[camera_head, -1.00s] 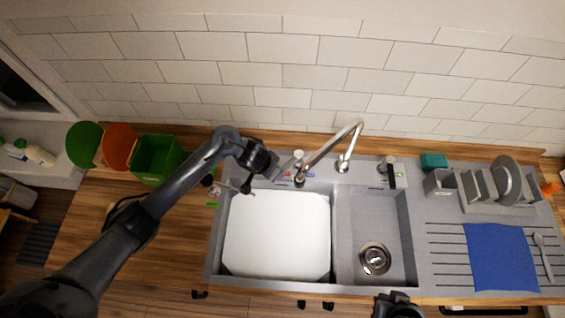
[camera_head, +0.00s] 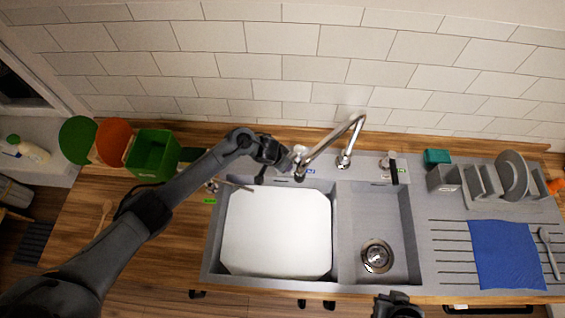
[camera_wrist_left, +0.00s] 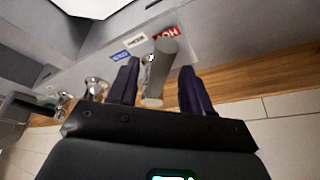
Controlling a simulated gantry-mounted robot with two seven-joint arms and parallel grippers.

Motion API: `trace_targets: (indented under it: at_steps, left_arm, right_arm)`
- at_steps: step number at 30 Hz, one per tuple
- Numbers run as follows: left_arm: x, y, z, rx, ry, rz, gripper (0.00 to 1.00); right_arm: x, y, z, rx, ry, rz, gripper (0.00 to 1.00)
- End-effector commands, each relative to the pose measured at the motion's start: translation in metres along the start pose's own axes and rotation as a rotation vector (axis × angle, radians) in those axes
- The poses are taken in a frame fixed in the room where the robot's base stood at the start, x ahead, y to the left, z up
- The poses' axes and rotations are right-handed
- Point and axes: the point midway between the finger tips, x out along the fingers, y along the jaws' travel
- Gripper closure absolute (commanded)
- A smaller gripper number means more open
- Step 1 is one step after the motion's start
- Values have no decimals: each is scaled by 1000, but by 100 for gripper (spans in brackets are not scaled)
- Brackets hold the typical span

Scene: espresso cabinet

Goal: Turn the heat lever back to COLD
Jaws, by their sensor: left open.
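The heat lever, a grey rounded handle (camera_wrist_left: 160,72), stands between the spread fingers of my left gripper (camera_wrist_left: 160,88) in the left wrist view. One end of it lies beside the red HOT label (camera_wrist_left: 166,33). The white WARM label (camera_wrist_left: 137,42) and blue COLD label (camera_wrist_left: 121,55) are to its left. I cannot tell whether a finger touches it. In the head view my left gripper (camera_head: 285,165) is at the sink's back ledge, beside the tap, and the lever is mostly hidden there. A dark part of my right gripper (camera_head: 397,304) shows at the bottom edge.
The curved metal tap (camera_head: 343,145) rises just right of my left gripper. A white board or basin (camera_head: 277,232) fills the left sink bowl. A green bin (camera_head: 152,156) stands at the left. The drainboard at the right holds a dish rack (camera_head: 480,185) and blue cloth (camera_head: 505,255).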

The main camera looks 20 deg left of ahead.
Motion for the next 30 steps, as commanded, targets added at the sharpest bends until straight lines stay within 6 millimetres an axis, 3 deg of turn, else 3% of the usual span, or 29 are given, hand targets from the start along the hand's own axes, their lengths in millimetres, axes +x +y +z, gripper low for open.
trace_targets:
  at_steps: [11, 20, 30]
  left_arm:
    - [4, 0, 0, 0, 0, 0, 52]
    - [4, 0, 0, 0, 0, 0, 98]
    - [2, 2, 0, -14, -1, -6, 100]
  right_arm:
    - [1, 0, 0, -3, 0, 2, 100]
    - [1, 2, 1, -11, -1, 8, 100]
    - [-4, 2, -1, -9, -1, 7, 100]
